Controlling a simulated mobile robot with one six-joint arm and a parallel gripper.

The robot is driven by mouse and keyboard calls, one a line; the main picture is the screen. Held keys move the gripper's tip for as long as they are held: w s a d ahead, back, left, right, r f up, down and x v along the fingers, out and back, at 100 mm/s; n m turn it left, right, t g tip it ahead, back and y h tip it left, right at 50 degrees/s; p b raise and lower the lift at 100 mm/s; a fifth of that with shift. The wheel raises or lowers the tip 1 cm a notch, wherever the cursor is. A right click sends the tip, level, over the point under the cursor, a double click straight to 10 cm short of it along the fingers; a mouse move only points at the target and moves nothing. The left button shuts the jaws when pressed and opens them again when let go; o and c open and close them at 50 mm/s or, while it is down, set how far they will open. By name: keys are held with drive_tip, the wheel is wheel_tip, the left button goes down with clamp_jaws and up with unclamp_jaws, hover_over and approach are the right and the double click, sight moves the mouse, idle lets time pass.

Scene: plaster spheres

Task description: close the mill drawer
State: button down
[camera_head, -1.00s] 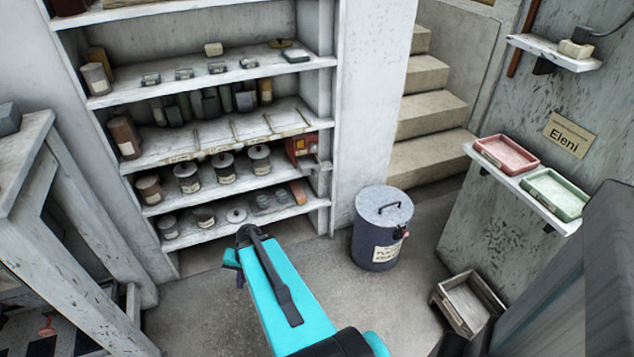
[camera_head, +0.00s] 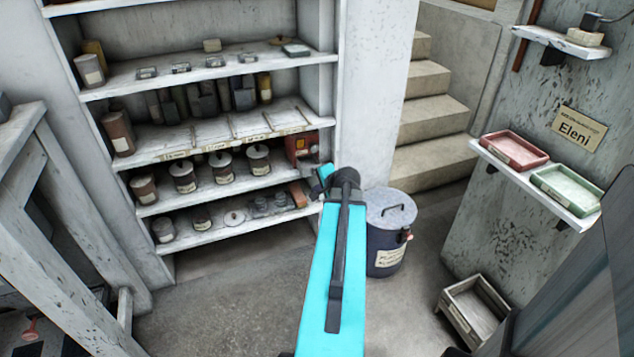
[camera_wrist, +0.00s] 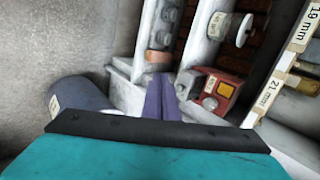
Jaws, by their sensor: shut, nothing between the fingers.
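The mill (camera_head: 299,147) is a small red box at the right end of a middle shelf. It also shows in the wrist view (camera_wrist: 212,98), with a yellow-orange patch and a pale round part. A small grey piece at its side in the wrist view may be the drawer (camera_wrist: 187,82); I cannot tell how far out it is. My gripper (camera_wrist: 161,80) has purple fingers shut together with nothing between them, just beside that piece. Whether they touch is unclear.
Lidded jars (camera_head: 221,168) stand along the mill's shelf to its left. A grey lidded bin (camera_head: 388,235) stands on the floor right of the shelves, close to my arm. A wooden crate (camera_head: 474,307) lies further right. Floor left of my arm is clear.

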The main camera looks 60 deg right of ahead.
drive_tip(key=shift+m+h, duration=0.5)
drive_tip(key=shift+m, duration=0.2)
drive_tip(key=s+d, duration=0.1)
drive_tip(key=s+d+r, duration=0.2)
drive_tip(key=shift+d+r, duration=0.25)
drive_tip(key=shift+d, duration=0.15)
drive_tip(key=shift+f, duration=0.1)
drive_tip(key=w+d+r+b+x, duration=0.1)
drive_tip(key=r+x, duration=0.1)
drive_tip(key=x, duration=1)
drive_tip(key=shift+w+d, duration=0.15)
drive_tip(key=shift+w, duration=0.4)
